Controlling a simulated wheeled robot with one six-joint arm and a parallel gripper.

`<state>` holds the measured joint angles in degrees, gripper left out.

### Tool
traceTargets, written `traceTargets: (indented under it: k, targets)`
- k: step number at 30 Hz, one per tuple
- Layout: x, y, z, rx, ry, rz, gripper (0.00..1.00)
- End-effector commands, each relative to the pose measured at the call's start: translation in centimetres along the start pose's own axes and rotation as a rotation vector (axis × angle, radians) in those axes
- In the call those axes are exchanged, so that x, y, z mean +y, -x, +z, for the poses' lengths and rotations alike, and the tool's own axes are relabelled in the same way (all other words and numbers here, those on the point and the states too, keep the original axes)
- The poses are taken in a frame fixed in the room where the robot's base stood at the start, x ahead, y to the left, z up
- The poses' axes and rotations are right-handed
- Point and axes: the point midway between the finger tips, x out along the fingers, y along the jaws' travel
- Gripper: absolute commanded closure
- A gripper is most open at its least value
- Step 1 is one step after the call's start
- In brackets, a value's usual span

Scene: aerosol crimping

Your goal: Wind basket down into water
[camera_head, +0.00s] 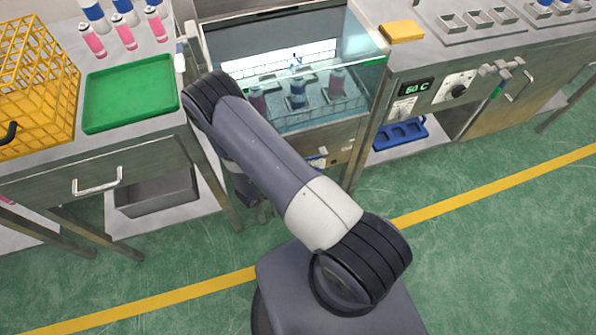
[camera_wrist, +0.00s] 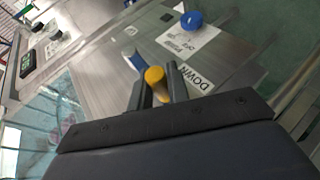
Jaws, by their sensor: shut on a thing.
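In the wrist view my gripper (camera_wrist: 158,82) is shut on a yellow handle (camera_wrist: 154,76), its two dark fingers on either side. A label reading DOWN (camera_wrist: 201,78) is on the steel panel just to the right. In the head view the glass-fronted water tank (camera_head: 318,118) holds several cans, among them a pink one (camera_head: 337,82) and a blue one (camera_head: 297,92). The basket under them is hard to make out, and I cannot tell how deep it sits. My gripper is hidden behind my arm in the head view.
A blue knob (camera_wrist: 191,20) stands on the panel beyond the handle. A display reading 60 C (camera_head: 417,87) is right of the tank. A green tray (camera_head: 130,95) and a yellow wire crate (camera_head: 35,80) are on the left bench. Green floor is clear at right.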

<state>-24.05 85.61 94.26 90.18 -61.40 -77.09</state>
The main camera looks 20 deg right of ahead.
Motion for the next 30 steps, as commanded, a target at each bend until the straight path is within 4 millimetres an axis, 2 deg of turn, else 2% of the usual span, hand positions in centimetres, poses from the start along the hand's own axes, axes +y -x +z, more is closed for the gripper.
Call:
traceTargets:
  k: [6, 22, 23, 30]
  targets:
    - [-0.71, -0.31, 0.01, 0.002, -0.003, -0.003, 1.00]
    - [-0.82, -0.37, 0.12, 0.000, -0.004, -0.005, 1.00]
    - [-0.83, -0.38, 0.12, 0.000, -0.004, -0.005, 0.81]
    - [-0.75, -0.36, 0.15, -0.001, -0.002, -0.003, 0.61]
